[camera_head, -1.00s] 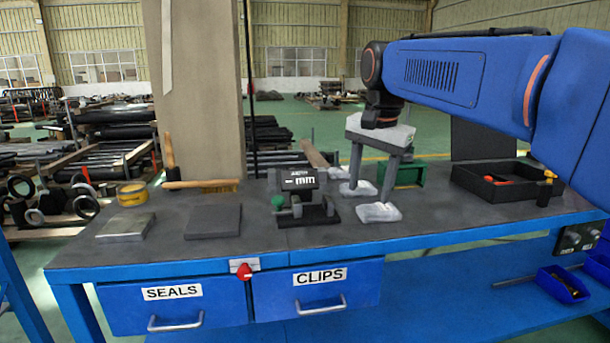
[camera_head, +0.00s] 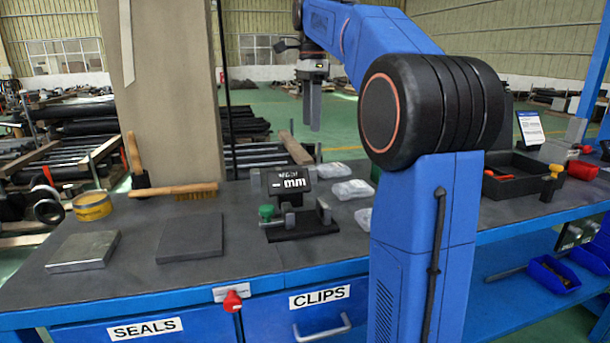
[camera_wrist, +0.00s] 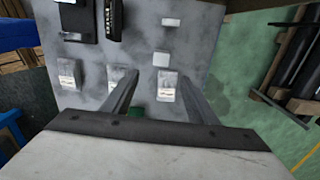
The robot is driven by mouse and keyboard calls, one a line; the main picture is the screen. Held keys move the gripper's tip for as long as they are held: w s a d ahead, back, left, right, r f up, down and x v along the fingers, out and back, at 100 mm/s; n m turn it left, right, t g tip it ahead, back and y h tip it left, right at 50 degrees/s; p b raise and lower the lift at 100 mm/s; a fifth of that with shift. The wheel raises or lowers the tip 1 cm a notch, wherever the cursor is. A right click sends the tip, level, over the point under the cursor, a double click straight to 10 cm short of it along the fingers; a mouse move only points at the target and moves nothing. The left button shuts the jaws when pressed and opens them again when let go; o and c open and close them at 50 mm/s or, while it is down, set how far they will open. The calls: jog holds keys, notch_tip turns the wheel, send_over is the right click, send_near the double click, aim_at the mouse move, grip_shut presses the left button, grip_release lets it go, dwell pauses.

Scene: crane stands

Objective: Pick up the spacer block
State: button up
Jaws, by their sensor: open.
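I cannot single out the spacer block with certainty. Two small pale blocks show in the wrist view, one just ahead of the fingertips (camera_wrist: 161,59) and one farther up (camera_wrist: 171,21); neither is clear in the head view, where the gauge may hide them. A flat metal plate (camera_head: 83,252) and a dark flat plate (camera_head: 190,238) lie on the left of the bench (camera_head: 140,290). My gripper (camera_head: 314,128) is open and empty, fingers down, raised above the bench's far side. In the wrist view its fingers (camera_wrist: 157,80) are wide apart, touching nothing.
A digital gauge on a stand (camera_head: 288,184) stands mid-bench. Several clear bags (camera_head: 352,189) lie to its right. A brush (camera_head: 182,190), a yellow tape roll (camera_head: 92,207) and a mallet (camera_head: 136,160) are at the left. A black tray (camera_head: 520,182) is right. My arm hides part of the bench.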

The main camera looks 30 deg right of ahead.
send_near(310, 167)
jog(key=f, duration=0.5)
jog(key=shift+s+f, duration=0.1)
jog(key=shift+s, duration=0.2)
jog(key=shift+w+a+f, duration=0.15)
jog(key=shift+f, duration=2.55)
jog(key=c, duration=1.2)
